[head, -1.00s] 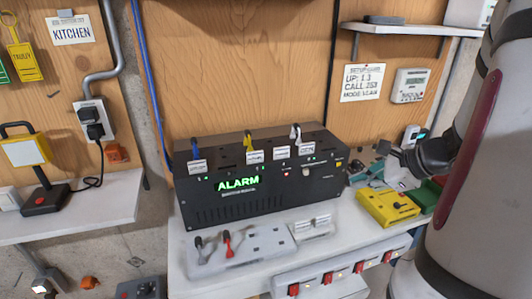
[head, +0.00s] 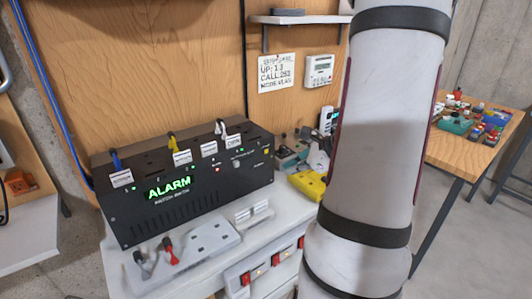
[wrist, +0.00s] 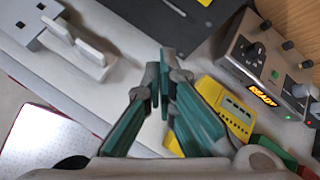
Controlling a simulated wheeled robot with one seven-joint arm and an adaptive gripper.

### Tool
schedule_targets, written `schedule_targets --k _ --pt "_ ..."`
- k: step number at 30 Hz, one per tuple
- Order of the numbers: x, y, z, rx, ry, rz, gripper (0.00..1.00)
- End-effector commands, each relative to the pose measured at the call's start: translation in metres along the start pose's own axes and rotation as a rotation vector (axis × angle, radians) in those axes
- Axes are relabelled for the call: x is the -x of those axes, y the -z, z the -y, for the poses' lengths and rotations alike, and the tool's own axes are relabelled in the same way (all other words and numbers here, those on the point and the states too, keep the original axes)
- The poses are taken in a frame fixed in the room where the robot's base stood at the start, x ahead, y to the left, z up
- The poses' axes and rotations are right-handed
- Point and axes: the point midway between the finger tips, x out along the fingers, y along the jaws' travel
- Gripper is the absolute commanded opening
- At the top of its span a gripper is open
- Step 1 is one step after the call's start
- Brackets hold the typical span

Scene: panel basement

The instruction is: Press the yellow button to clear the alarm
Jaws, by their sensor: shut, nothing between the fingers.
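A black box (head: 190,185) with a lit green ALARM display (head: 169,187) stands on the white bench. A small yellow spot (head: 267,150), perhaps the yellow button, is at the right end of its front; it is too small to be sure. In the wrist view, part of a black surface (wrist: 180,18) shows at the top edge. My gripper (wrist: 166,72) is shut and empty, its teal fingers over the bench, apart from the box.
A yellow meter (wrist: 228,108) lies beside the fingers, and a grey unit with a READY display (wrist: 264,93) stands to its right. A white socket strip (head: 185,255) lies before the box. A wooden table (head: 465,150) is at right.

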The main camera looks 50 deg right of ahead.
Motion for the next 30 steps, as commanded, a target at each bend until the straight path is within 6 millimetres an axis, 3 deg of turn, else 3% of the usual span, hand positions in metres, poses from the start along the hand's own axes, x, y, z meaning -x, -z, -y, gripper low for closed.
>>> schedule_targets --k 13,30 --pt "-0.039 -0.028 0.027 0.003 -0.002 0.001 0.00" --pt "-0.045 -0.033 0.032 0.000 -0.001 0.000 0.00"
